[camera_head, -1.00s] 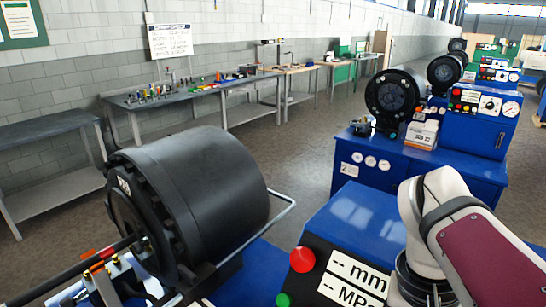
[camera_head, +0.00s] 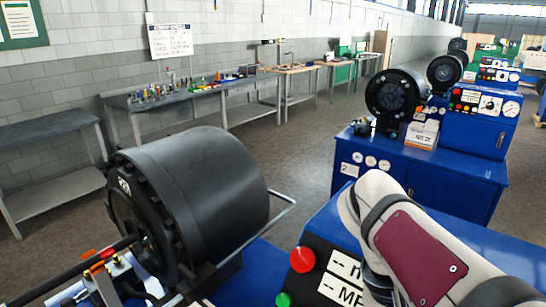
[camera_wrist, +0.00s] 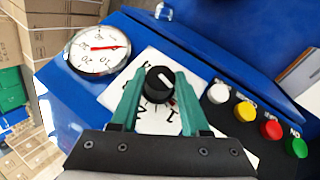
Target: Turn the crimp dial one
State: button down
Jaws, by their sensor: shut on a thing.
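The crimp dial (camera_wrist: 160,86) is a round black knob with a white pointer line, on a white plate (camera_wrist: 200,85) with black markings, seen in the wrist view. The pointer line tilts to the upper left in that view. My gripper (camera_wrist: 160,77) has green fingers, one on each side of the knob, and is shut on it. The fingers hide part of the plate's markings. In the head view the gripper and dial are out of sight; only my arm shows at the lower right.
A pressure gauge (camera_wrist: 97,46) with a red needle sits beside the dial plate. White, yellow (camera_wrist: 245,111), red and green buttons line the other side. In the head view stand a large black crimper head (camera_head: 195,190), a red button (camera_head: 302,259) and a display (camera_head: 342,275).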

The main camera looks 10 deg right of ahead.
jog(key=shift+w+a+n+g+h, duration=0.15)
jog(key=shift+n+g+h, duration=0.25)
jog(key=shift+n+h, duration=0.35)
jog(key=shift+h, duration=0.25)
jog(key=shift+c, duration=2)
grip_release()
jog(key=v, duration=1.1)
jog(key=shift+a+r, duration=0.2)
jog(key=shift+r, duration=0.15)
